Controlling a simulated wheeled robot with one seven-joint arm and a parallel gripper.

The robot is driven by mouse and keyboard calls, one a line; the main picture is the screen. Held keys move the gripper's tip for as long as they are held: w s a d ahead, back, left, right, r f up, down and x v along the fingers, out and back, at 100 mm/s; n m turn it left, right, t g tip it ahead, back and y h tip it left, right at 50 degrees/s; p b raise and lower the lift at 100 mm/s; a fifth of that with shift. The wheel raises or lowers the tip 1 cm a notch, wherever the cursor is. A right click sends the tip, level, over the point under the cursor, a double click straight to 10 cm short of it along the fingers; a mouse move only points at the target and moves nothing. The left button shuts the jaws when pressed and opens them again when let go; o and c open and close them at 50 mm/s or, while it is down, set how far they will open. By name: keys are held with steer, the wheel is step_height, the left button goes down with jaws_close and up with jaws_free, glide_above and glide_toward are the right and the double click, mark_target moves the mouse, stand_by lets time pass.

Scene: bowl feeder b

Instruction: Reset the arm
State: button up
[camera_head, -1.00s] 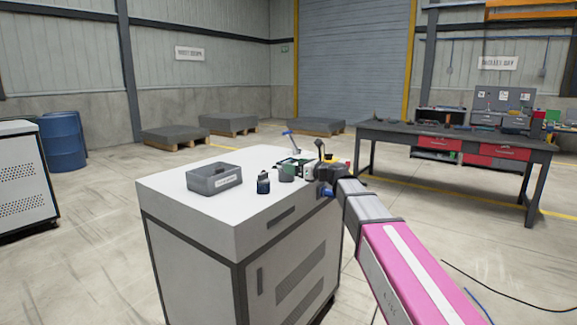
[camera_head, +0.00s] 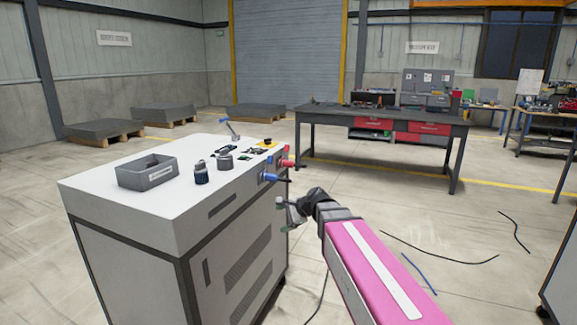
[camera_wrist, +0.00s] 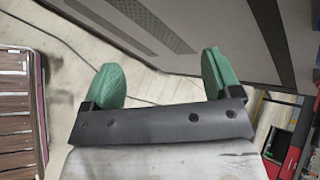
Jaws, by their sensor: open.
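My arm reaches forward in the head view, and my gripper (camera_head: 290,214) hangs beside the right side of the white-topped cabinet (camera_head: 110,192), below its top edge. In the wrist view my gripper (camera_wrist: 163,80) has two green fingertips set wide apart. Nothing is between them but a view of the floor and the cabinet's side. The gripper is open and empty. I cannot tell the exact gap between the fingers and the cabinet side.
On the cabinet top are a grey bin (camera_head: 147,172), a dark bottle (camera_head: 201,173) and several small parts. Red and blue connectors (camera_head: 270,177) stick out at its right edge. A workbench (camera_head: 385,118) stands behind. Cables (camera_head: 440,258) lie on open floor at right.

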steer(key=s+d+f+n+g+h, duration=0.2)
steer(key=s+d+f+n+h, duration=0.2)
steer(key=d+f, duration=0.5)
steer(key=s+d+f+n+g+h, duration=0.2)
steer(key=s+d+f+n+h, duration=0.3)
steer(key=s+d+f+n, duration=0.3)
steer(key=s+d+f, duration=0.1)
steer(key=s+d, duration=0.2)
steer(key=d, duration=0.1)
steer(key=shift+s+d+f, duration=0.15)
steer(key=shift+d, duration=0.15)
